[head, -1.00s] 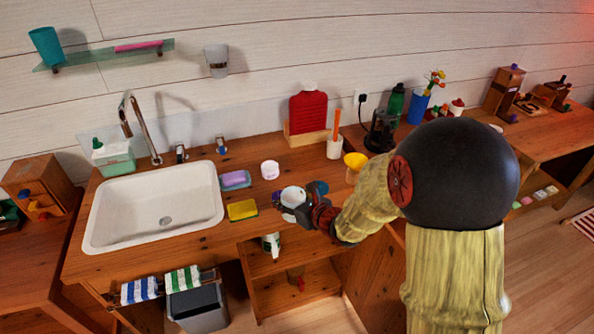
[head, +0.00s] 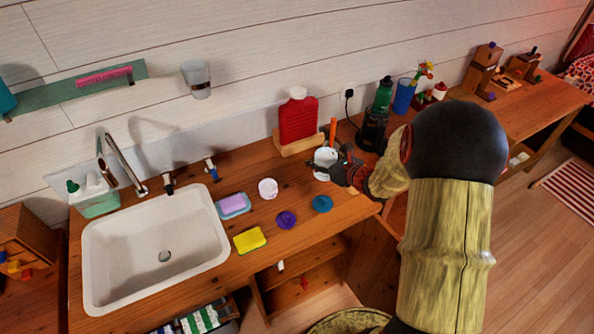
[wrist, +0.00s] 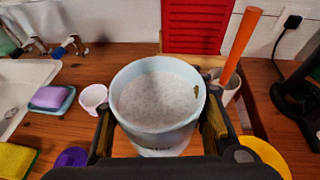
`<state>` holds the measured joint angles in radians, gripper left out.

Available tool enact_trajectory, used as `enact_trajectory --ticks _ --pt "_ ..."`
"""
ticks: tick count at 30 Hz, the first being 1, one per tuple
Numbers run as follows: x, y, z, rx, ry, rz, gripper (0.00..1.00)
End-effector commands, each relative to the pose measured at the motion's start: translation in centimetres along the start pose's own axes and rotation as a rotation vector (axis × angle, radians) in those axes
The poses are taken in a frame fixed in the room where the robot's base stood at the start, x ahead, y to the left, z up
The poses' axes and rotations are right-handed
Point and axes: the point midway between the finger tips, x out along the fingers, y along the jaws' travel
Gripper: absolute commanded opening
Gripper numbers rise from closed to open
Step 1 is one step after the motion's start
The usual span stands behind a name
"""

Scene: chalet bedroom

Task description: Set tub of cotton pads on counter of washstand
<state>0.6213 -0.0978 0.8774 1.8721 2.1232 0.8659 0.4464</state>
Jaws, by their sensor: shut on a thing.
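My gripper (head: 343,166) is shut on a white round tub (head: 325,158), with one finger on each side of it. In the wrist view the tub (wrist: 158,97) is upright between the fingers, its open top showing a pale speckled inside. The tub is over the wooden washstand counter (head: 185,291), near the back, in front of a red hot-water bottle. I cannot tell whether its base touches the counter.
A cup with an orange stick (wrist: 232,62) stands close behind the tub on the right. A small white cup (head: 268,188), purple disc (head: 286,220), blue disc (head: 322,203), yellow sponge (head: 249,240) and soap dish (head: 232,206) lie left or in front. The red bottle (head: 298,118) stands behind.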

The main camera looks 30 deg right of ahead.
Motion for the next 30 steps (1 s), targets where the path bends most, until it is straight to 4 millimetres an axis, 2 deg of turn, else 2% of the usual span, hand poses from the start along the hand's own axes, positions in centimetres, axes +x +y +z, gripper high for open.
enact_trajectory --ticks 1,6,12,23,30 --pt "1.6 0.2 -0.3 -0.002 -0.001 0.005 0.08" --pt "5.7 0.4 -0.4 -0.002 -0.001 0.004 0.08" --pt "9.6 0.4 -2.4 -0.001 0.0 0.002 0.08" --pt "12.2 0.4 -3.6 -0.001 -0.001 0.001 0.08" --pt "13.6 0.4 -6.6 0.0 -0.001 0.001 0.08"
